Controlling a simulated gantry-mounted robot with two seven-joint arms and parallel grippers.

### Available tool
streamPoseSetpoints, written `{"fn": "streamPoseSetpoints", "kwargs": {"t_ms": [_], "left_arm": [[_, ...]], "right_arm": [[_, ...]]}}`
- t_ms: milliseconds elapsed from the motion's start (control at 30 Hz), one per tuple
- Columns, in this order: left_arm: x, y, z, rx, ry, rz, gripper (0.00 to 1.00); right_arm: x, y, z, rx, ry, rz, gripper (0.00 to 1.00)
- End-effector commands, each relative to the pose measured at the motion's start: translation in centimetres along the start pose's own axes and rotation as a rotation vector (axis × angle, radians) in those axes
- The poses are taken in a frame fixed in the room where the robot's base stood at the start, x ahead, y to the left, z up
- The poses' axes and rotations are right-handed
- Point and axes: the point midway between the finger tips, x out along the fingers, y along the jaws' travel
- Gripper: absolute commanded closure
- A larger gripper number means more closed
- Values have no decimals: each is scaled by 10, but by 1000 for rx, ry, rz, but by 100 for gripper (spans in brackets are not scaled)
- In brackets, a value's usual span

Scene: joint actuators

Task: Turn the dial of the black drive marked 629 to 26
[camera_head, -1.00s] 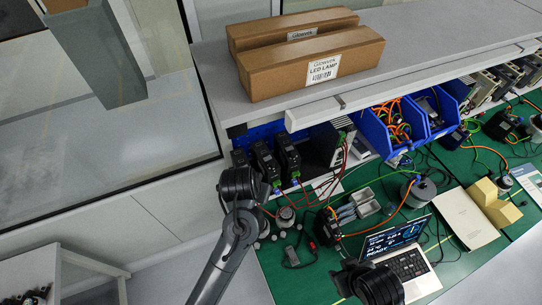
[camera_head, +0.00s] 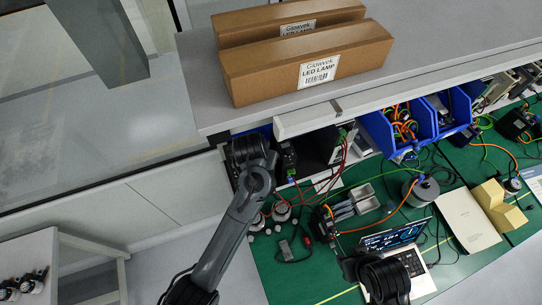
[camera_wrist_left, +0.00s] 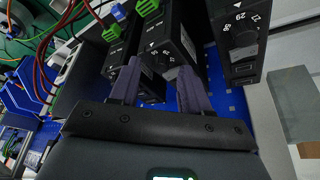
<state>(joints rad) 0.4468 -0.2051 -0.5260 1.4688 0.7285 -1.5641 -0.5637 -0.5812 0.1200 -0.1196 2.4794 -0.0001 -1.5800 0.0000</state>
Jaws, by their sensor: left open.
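Several black drives with dials stand in a row. In the left wrist view, a middle drive (camera_wrist_left: 178,35) lies ahead of my left gripper (camera_wrist_left: 158,70), which is open, its two fingers on either side of that drive's dial area. I cannot tell whether they touch it. The right-hand drive (camera_wrist_left: 235,30) has a dial (camera_wrist_left: 243,38) with white numbers around it. Another drive (camera_wrist_left: 122,45) with a green connector is at left. I cannot read 629 on any drive. In the head view, my left wrist covers most of the drives; one (camera_head: 286,160) shows beside it.
Cardboard boxes (camera_head: 305,65) lie on the shelf (camera_head: 430,50) above the drives. Red cables (camera_head: 345,155) run right of them. Blue bins (camera_head: 402,125), a laptop (camera_head: 395,240) and a grey tray (camera_head: 362,195) are farther right on the green bench. My right arm covers part of the laptop.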

Motion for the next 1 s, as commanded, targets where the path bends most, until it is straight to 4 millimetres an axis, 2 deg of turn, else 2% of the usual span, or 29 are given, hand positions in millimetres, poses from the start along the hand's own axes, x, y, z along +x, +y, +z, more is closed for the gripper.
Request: {"fn": "streamPoseSetpoints", "kwargs": {"t_ms": [167,467,767,1000], "left_arm": [[8,-4,4,-7,-2,-3,53],[8,-4,4,-7,-1,-4,53],[8,-4,4,-7,-1,-4,98],[8,-4,4,-12,0,-7,100]], "right_arm": [[0,0,0,0,0,-1,57],[0,0,0,0,0,-1,57],[0,0,0,0,1,-1,57],[0,0,0,0,1,-1,57]]}}
